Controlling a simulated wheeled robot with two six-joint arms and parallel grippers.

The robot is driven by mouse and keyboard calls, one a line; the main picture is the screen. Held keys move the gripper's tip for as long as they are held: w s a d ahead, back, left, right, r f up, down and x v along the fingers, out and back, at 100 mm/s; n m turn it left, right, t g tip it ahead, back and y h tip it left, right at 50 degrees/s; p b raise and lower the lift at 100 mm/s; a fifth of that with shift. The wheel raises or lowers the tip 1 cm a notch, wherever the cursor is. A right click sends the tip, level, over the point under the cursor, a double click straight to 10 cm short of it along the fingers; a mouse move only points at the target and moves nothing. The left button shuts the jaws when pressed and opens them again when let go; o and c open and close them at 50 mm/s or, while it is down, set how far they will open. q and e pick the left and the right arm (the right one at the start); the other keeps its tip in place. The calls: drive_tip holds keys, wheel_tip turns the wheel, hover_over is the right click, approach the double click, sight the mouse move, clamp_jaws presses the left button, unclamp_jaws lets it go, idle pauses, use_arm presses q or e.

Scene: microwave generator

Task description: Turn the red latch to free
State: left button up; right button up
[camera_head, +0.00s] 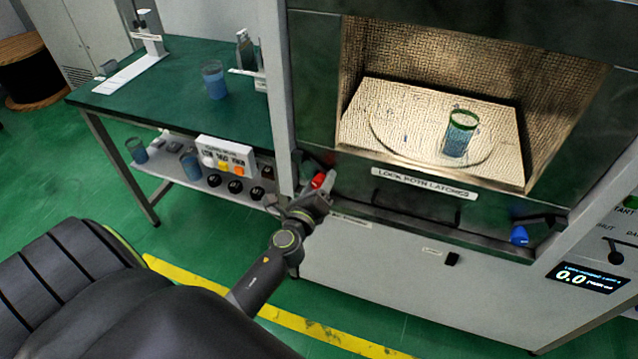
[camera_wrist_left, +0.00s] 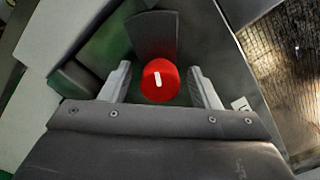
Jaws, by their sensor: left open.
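The red latch (camera_head: 318,180) is at the lower left corner of the microwave chamber's front frame. In the left wrist view its round red knob (camera_wrist_left: 160,81) with a white mark faces the camera. My left gripper (camera_head: 316,195) is at the latch. In the left wrist view its two fingers (camera_wrist_left: 163,86) stand open, one on each side of the knob, with a visible gap on both sides. I cannot tell how deep the knob sits between the fingertips. My right gripper is not in view.
A blue latch (camera_head: 519,235) is at the chamber's lower right. A beaker (camera_head: 460,134) stands on the turntable inside the open chamber. A label (camera_head: 423,184) sits below the opening. A green table (camera_head: 150,95) with glassware stands at left.

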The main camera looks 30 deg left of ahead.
use_arm(q)
drive_tip(key=shift+c, duration=0.2)
drive_tip(key=c, duration=0.9)
drive_tip(key=shift+n+b, duration=0.35)
drive_tip(key=shift+n, duration=0.35)
drive_tip(key=n+b, duration=0.1)
drive_tip(key=n, duration=0.1)
drive_tip(key=shift+n, duration=0.4)
drive_tip(key=shift+c, duration=0.2)
drive_tip(key=n+b, duration=0.2)
drive_tip(key=n, duration=0.2)
drive_tip(key=shift+n, duration=0.3)
drive_tip(key=n+b, duration=0.2)
drive_tip(key=n, duration=0.3)
drive_tip(key=shift+b, duration=0.35)
drive_tip(key=shift+n+b, duration=0.3)
drive_tip(key=shift+n, duration=0.5)
drive_tip(key=shift+n+b, duration=0.45)
drive_tip(key=shift+n, duration=0.55)
drive_tip(key=shift+f+n, duration=0.2)
drive_tip(key=shift+n, duration=0.1)
